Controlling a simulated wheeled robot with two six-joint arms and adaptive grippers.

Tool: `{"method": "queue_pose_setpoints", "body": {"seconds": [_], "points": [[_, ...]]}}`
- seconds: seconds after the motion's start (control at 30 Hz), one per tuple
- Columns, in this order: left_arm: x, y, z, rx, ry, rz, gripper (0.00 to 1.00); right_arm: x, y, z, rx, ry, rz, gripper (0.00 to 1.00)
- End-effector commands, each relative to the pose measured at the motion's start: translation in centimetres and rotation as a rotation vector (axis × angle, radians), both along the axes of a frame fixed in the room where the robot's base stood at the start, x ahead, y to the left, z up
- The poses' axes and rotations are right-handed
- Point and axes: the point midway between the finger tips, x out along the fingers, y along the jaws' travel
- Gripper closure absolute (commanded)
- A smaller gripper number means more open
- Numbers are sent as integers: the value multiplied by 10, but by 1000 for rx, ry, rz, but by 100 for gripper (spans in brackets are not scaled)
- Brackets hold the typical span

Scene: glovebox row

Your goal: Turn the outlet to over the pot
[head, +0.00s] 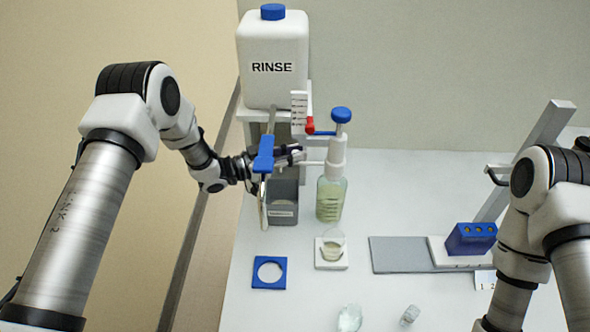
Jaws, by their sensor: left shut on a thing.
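The white RINSE container (273,60) stands on a raised support at the back left. Its outlet is a blue arm (264,152) with a pale metal spout (263,205) hanging down. My left gripper (287,154) is at the blue arm and shut on it; the fingers are partly hidden. The spout's lower end shows at the left side of a grey open box (284,208), and its exact height is unclear. A small clear pot (332,252) sits on a white square holder in front of the pump bottle. My right gripper is out of view.
A pump bottle (331,198) with blue top stands just right of the gripper. A red lever (310,125) is above.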

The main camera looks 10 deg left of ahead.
Motion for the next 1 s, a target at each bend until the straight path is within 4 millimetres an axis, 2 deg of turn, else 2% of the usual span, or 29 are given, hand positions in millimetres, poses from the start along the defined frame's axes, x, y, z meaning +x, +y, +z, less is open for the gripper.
{"method": "queue_pose_setpoints", "body": {"seconds": [0.03, 0.33, 0.37, 0.4, 0.77, 0.87, 1.0], "points": [[2, 0, -4, 7, 1, -15, 100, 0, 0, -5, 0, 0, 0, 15], [2, 0, -1, 8, 5, -25, 100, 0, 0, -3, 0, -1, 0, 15], [2, 0, -1, 8, 5, -25, 69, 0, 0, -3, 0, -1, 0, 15], [2, 0, -1, 8, 5, -25, 55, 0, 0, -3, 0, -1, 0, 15], [0, 3, -1, 6, 5, -22, 54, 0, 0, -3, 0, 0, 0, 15], [-6, 14, -1, 7, 4, -20, 54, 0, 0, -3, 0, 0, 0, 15], [-23, 42, -1, 5, 5, -18, 54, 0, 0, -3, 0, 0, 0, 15]]}}
